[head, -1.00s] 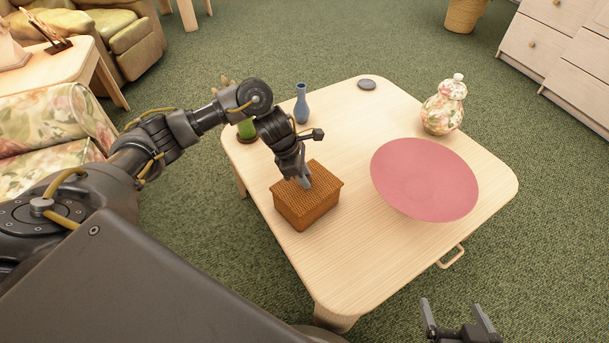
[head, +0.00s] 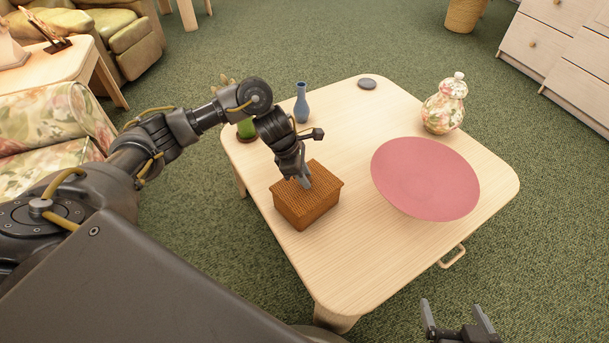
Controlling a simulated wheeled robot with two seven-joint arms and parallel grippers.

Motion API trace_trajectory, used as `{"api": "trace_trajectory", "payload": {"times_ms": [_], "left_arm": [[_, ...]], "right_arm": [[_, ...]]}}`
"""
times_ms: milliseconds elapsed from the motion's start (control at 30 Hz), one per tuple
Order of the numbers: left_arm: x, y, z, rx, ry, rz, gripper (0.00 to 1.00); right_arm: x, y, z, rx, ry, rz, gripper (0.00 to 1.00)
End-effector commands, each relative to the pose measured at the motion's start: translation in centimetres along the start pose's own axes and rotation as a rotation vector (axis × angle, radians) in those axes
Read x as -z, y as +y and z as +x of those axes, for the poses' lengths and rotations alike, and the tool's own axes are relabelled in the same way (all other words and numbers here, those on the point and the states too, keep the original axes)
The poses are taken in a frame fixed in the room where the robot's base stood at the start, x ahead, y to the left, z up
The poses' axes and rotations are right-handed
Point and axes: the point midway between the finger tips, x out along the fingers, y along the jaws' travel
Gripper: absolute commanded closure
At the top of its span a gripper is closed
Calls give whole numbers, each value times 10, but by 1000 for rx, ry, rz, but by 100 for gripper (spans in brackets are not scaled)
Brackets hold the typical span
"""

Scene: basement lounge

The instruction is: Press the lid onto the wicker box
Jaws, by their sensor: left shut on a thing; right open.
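The brown wicker box (head: 306,212) stands on the pale wooden table, left of the middle. Its woven lid (head: 322,176) lies on top and looks level with the rim; I cannot tell whether any gap is left. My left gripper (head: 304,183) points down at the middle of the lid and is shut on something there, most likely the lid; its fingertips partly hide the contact. My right gripper (head: 457,316) is open and empty, low at the bottom right, apart from the table.
On the wooden table (head: 352,265) are a large pink bowl (head: 425,178), a floral lidded jar (head: 444,106), a blue vase (head: 301,104), a small dark disc (head: 367,83) and a green potted plant (head: 246,129) behind my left arm. The front of the table is clear.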

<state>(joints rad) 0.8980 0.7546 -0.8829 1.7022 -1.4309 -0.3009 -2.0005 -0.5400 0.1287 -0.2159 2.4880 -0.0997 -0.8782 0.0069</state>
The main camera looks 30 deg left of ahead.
Motion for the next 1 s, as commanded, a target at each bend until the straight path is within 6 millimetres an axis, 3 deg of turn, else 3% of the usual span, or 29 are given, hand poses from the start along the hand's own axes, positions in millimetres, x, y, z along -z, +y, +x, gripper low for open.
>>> {"api": "trace_trajectory", "payload": {"times_ms": [333, 367, 533, 733, 900, 1000], "left_arm": [[0, 0, 0, -1, 0, 0, 100], [0, 0, 0, -1, 0, 1, 73], [0, 0, 0, -1, 0, 1, 51], [0, 0, 0, 0, 0, 1, 49], [0, 0, 0, 0, 0, 1, 28], [0, 0, 0, 0, 0, 1, 27]], "right_arm": [[0, 0, 0, 0, 0, 0, 14], [0, 0, 0, 0, 0, 0, 14], [0, 0, 0, 0, 0, 0, 14], [0, 0, 0, 0, 0, 0, 14], [0, 0, 0, 0, 0, 0, 14], [0, 0, 0, 0, 0, 0, 14]]}}
